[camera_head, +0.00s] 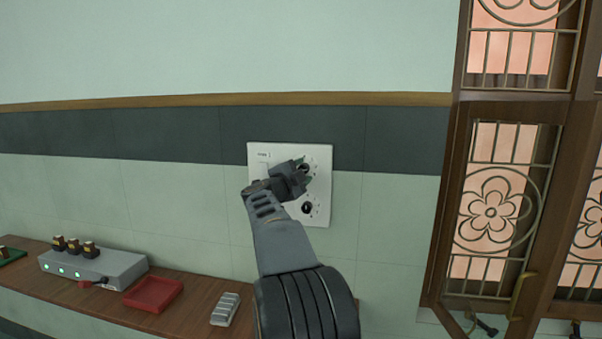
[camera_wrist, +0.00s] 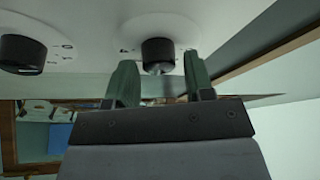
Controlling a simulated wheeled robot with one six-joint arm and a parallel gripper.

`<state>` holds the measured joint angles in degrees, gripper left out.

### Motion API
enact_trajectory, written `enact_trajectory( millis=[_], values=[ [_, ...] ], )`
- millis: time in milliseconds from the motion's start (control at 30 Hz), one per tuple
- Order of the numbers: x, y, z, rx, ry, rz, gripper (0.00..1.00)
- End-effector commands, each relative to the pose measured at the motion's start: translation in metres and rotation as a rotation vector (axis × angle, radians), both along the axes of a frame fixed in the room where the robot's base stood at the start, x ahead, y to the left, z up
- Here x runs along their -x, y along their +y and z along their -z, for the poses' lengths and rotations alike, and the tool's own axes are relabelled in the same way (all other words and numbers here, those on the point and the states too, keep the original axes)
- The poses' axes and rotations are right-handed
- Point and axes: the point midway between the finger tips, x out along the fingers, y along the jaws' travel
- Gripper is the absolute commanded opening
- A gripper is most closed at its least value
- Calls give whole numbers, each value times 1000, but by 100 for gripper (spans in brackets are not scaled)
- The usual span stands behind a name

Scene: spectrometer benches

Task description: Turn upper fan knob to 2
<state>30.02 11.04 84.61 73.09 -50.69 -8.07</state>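The white switch panel (camera_head: 318,215) is on the wall. The upper fan knob, a black round knob (camera_wrist: 158,52) on a white marked dial, sits between my fingertips in the wrist view. In the head view my gripper (camera_head: 303,172) is at this knob and mostly hides it. In the wrist view my gripper (camera_wrist: 160,78) is open, one green finger on each side of the knob, with a visible gap on both sides. The lower knob (camera_head: 307,207) is clear below; it also shows at left in the wrist view (camera_wrist: 22,53). The knob's setting cannot be read.
A wooden shelf (camera_head: 195,318) runs along the wall below. A barred window (camera_head: 495,210) is at right. The wall around the panel is clear.

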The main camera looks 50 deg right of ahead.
Motion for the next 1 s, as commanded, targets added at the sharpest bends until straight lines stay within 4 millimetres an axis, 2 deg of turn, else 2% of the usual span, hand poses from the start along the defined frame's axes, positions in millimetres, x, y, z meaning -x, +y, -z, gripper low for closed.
enact_trajectory(
  millis=[133, 367, 467, 567, 1000],
  values=[
    [0, 0, 0, 0, 0, 1, 60],
    [1, 1, 0, 0, 0, 1, 60],
    [1, 7, 2, 1, 0, 0, 60],
    [4, 21, 5, 1, -1, -2, 60],
    [20, 104, 19, 1, -1, -4, 60]
  ],
)
